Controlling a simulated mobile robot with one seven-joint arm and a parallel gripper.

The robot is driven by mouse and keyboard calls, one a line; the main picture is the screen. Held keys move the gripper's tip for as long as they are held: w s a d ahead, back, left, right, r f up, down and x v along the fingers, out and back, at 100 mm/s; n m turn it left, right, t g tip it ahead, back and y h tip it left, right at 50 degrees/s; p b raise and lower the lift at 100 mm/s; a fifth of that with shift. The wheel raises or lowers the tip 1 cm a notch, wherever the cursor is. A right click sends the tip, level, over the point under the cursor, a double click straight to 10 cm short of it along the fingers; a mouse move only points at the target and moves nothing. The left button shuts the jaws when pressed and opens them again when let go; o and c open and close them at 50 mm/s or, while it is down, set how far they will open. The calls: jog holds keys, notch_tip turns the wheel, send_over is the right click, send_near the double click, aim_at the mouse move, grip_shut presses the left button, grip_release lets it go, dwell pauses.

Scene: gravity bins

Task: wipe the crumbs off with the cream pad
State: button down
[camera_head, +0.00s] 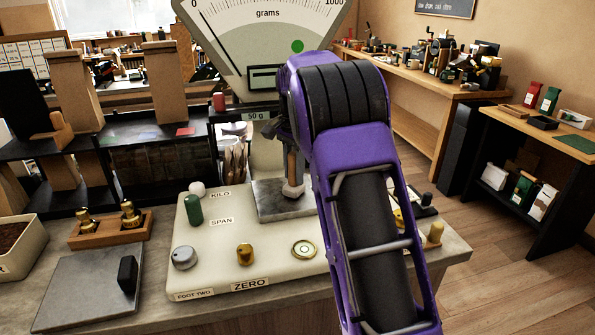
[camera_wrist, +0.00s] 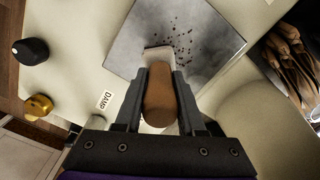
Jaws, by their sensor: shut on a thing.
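My gripper (camera_wrist: 161,78) is shut on the brown handle (camera_wrist: 161,98) of the cream pad (camera_wrist: 157,54), between its two dark fingers. The pad is over the near part of a grey metal plate (camera_wrist: 130,45); I cannot tell whether it touches. Dark crumbs (camera_wrist: 182,40) lie scattered on the plate beyond and beside the pad. In the head view the plate (camera_head: 268,207) sits on the pale scale base, and the pad (camera_head: 293,190) hangs upright at its right part. My purple arm hides part of the plate, and the crumbs cannot be made out there.
The scale's big dial (camera_head: 268,50) rises behind the plate. Knobs, including a brass one (camera_head: 245,254), and a green cylinder (camera_head: 194,210) stand on the scale base. A wooden block with brass weights (camera_head: 110,229) and a grey slab (camera_head: 85,290) are to the left.

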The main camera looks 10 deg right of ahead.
jog(key=shift+s+a, duration=0.35)
jog(key=shift+a, duration=0.05)
jog(key=shift+s+a+b, duration=0.75)
jog(key=shift+s+a, duration=0.55)
jog(key=shift+s, duration=0.05)
jog(key=shift+w+d+r+p, duration=0.1)
jog(key=shift+w+d+p, duration=0.2)
jog(key=shift+p, duration=0.2)
jog(key=shift+w+d+p, duration=0.8)
jog(key=shift+d+p, duration=0.05)
jog(key=shift+p, duration=0.25)
jog(key=shift+w+d+f, duration=0.2)
jog(key=shift+f, duration=0.1)
